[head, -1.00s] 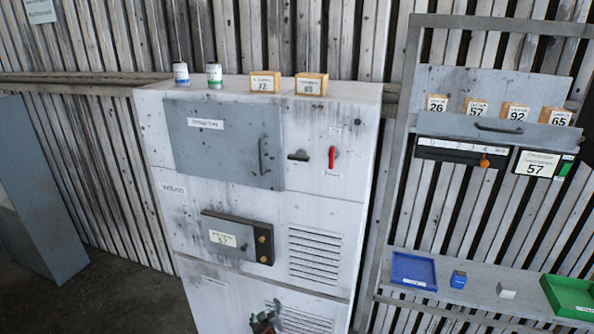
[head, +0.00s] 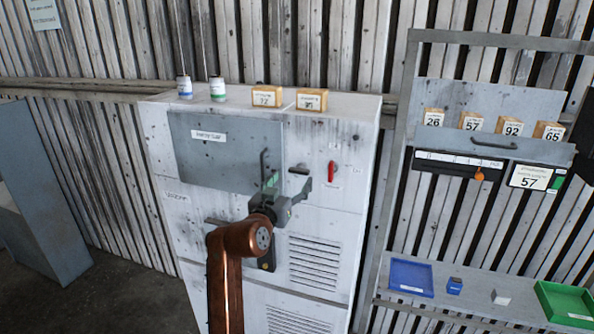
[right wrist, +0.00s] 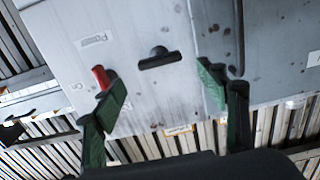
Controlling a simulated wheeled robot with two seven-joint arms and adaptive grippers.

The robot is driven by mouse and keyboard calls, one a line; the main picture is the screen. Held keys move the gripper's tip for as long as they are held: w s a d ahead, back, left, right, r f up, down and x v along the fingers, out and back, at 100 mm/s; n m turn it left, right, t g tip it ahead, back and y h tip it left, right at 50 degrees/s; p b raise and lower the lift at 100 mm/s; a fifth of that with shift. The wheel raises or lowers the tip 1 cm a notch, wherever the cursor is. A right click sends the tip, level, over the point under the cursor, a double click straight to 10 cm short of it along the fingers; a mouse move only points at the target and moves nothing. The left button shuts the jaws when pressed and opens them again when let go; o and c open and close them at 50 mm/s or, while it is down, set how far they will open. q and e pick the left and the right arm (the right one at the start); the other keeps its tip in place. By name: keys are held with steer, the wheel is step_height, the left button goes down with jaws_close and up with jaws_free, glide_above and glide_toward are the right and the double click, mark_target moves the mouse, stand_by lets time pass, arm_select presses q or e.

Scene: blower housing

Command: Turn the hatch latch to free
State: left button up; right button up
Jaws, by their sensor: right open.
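The hatch (head: 215,150) is a grey panel with a vertical bar handle, closed on the front of the white cabinet. The latch (head: 299,169) is a small dark knob lying roughly horizontal just right of the hatch; it also shows in the right wrist view (right wrist: 160,59). My right gripper (head: 288,187) is open and empty, just below and in front of the latch in the head view. In the right wrist view its green-padded fingers (right wrist: 162,83) are spread, with the latch beyond and between them. No contact shows. My left gripper is not in view.
A red lever (head: 331,172) sits right of the latch, also behind one finger in the right wrist view (right wrist: 101,78). My arm hides part of the dark lower box. Blocks and bottles stand on the cabinet (head: 360,115). A shelf with trays is at the right.

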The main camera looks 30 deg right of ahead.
mark_target(298, 171)
steer(key=p+x, duration=0.1)
steer(key=x, duration=0.4)
steer(key=shift+w+r+p, duration=0.1)
steer(key=shift+p, duration=0.2)
steer(key=shift+w+d, duration=0.3)
steer(key=shift+d, duration=0.05)
steer(key=shift+c, duration=0.2)
steer(key=c, duration=1.1)
